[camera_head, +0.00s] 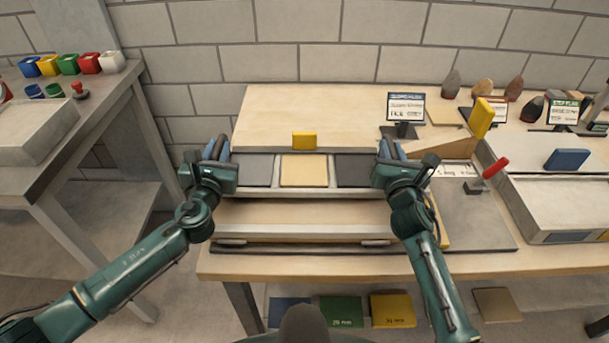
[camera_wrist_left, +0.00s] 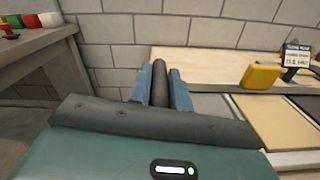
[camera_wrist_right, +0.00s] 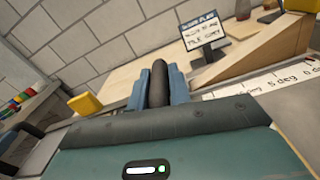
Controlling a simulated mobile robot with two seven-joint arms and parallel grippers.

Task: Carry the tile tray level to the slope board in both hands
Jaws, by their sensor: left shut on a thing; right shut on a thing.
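The tile tray (camera_head: 300,192) lies across the space between my two grippers, with a cream tile (camera_head: 304,170) between two dark grey tiles, and looks about level. My left gripper (camera_head: 216,150) is shut on a dark round handle (camera_wrist_left: 159,82) at its left end. My right gripper (camera_head: 391,150) is shut on the matching handle (camera_wrist_right: 157,84) at its right end. A yellow block (camera_head: 304,140) shows at the tray's far edge; I cannot tell what it rests on. A wooden wedge (camera_head: 440,149) with a degree scale stands right of the tray; I cannot tell which surface is the slope board.
A low framed wooden surface (camera_head: 300,214) lies in front of the tray. A sign (camera_head: 405,107), red-handled lever (camera_head: 495,167) and grey sandbed-like box (camera_head: 560,205) stand to the right. A side table (camera_head: 45,180) with coloured cups is at left.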

